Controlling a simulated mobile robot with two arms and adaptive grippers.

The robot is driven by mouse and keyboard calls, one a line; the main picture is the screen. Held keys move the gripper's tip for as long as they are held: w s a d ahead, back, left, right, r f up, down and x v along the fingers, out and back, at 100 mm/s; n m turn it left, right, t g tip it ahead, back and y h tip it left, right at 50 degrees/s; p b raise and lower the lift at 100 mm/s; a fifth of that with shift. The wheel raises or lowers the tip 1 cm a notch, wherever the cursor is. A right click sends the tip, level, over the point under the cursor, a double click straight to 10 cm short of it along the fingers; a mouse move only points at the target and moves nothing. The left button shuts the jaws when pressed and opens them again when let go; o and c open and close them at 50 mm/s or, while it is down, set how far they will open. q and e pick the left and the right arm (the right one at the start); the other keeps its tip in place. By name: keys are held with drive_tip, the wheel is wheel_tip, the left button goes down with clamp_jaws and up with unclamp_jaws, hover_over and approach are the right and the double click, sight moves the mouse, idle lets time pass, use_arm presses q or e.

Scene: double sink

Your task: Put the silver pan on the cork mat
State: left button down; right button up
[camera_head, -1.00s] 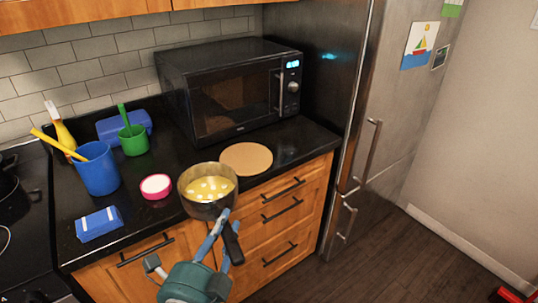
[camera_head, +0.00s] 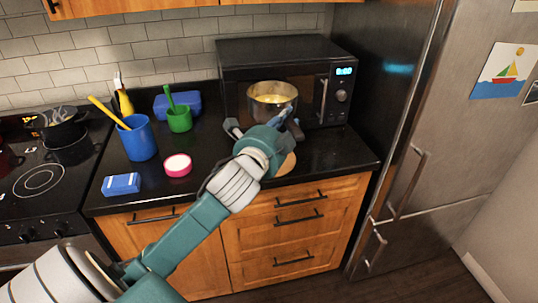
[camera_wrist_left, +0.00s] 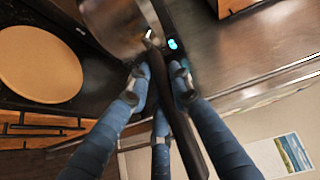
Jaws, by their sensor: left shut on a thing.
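The silver pan (camera_head: 272,98), with yellow contents, is held in the air and shows in front of the microwave in the head view. My left gripper (camera_head: 284,121) is shut on its black handle; in the left wrist view the handle (camera_wrist_left: 172,105) runs between the fingers (camera_wrist_left: 158,80). The pan's side (camera_wrist_left: 112,25) shows at the top of that view. The round cork mat (camera_head: 288,165) lies on the counter, mostly hidden by my gripper in the head view. It shows bare in the left wrist view (camera_wrist_left: 40,65), to the left of the pan. My right gripper is not in view.
The black microwave (camera_head: 245,75) stands behind the pan. To the left on the counter are a pink-rimmed cup (camera_head: 177,166), blue cup (camera_head: 138,140), green cup (camera_head: 179,120) and blue sponge (camera_head: 121,184). The fridge (camera_head: 410,110) is at the right, the stove (camera_head: 40,180) at the left.

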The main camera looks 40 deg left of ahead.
use_arm(q)
drive_tip(key=shift+w+a+r, duration=0.1)
drive_tip(key=shift+a+r, duration=0.2)
drive_tip(key=shift+r, duration=0.2)
drive_tip(key=shift+w+a+r, duration=0.1)
drive_tip(key=shift+a+r, duration=0.15)
drive_tip(key=shift+r, duration=0.2)
drive_tip(key=shift+w+a, duration=0.1)
drive_tip(key=shift+a, duration=0.05)
wheel_tip(320, 180, down, 20)
drive_tip(key=b, duration=0.1)
drive_tip(key=shift+w+r, duration=0.15)
drive_tip(key=shift+r, duration=0.05)
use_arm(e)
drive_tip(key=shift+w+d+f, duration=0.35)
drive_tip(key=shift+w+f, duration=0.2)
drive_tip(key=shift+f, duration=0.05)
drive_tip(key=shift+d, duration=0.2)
use_arm(q)
drive_tip(key=c, duration=1.9)
unclamp_jaws()
drive_tip(key=shift+f, duration=0.3)
drive_tip(key=shift+c, duration=0.2)
drive_tip(key=o, duration=0.4)
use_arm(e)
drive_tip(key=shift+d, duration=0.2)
